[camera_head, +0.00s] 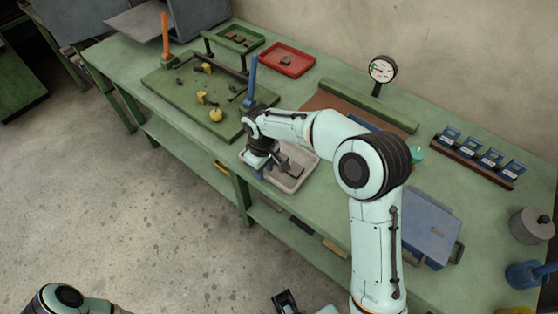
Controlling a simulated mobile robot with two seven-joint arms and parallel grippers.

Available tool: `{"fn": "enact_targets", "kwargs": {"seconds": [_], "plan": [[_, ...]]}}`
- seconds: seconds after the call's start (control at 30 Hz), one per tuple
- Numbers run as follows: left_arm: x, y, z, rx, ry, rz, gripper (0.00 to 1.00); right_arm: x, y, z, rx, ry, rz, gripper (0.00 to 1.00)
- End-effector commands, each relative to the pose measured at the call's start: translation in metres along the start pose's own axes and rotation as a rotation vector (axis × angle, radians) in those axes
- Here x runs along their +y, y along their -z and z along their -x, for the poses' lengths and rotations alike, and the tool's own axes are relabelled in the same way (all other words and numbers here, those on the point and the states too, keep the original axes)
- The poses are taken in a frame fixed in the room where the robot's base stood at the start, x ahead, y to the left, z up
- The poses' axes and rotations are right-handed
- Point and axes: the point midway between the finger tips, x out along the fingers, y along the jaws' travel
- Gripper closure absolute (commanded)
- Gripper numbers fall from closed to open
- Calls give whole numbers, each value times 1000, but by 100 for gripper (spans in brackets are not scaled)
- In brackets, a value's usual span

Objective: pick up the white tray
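The white tray (296,183) is a shallow, pale tray lying on the green workbench near its front edge, at the middle of the head view. A dark grey piece shows inside it. My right arm reaches across the bench, and its gripper (268,163) points down at the tray's left end. The arm and gripper hide part of the tray. The fingertips are too small and covered to tell whether they are apart or touch the tray. A dark gripper part, seemingly my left gripper (286,301), shows at the bottom edge, cut off by the frame.
A green board (192,97) with yellow pieces and an orange post lies left of the tray. A red tray (287,60) and a dial gauge (382,70) stand behind. A blue-grey case (428,225) and a rack of blue blocks (480,157) are at right.

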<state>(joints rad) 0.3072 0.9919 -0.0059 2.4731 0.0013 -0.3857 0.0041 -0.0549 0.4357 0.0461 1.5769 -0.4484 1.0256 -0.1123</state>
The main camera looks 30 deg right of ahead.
Motion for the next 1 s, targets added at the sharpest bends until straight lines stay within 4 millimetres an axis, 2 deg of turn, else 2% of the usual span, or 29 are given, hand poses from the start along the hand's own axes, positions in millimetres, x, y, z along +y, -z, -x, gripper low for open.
{"fn": "enact_targets", "kwargs": {"seconds": [0.17,0.2,0.3,0.77,1.0], "plan": [[0,0,0,0,0,0,57,0,0,0,0,0,0,65],[0,0,0,0,0,0,57,0,0,0,0,0,0,71],[0,0,0,0,0,0,57,0,0,0,0,0,0,100],[0,0,1,0,0,0,57,0,1,6,4,-2,0,100],[2,0,4,1,-1,-1,57,0,1,34,6,-2,1,100]]}}
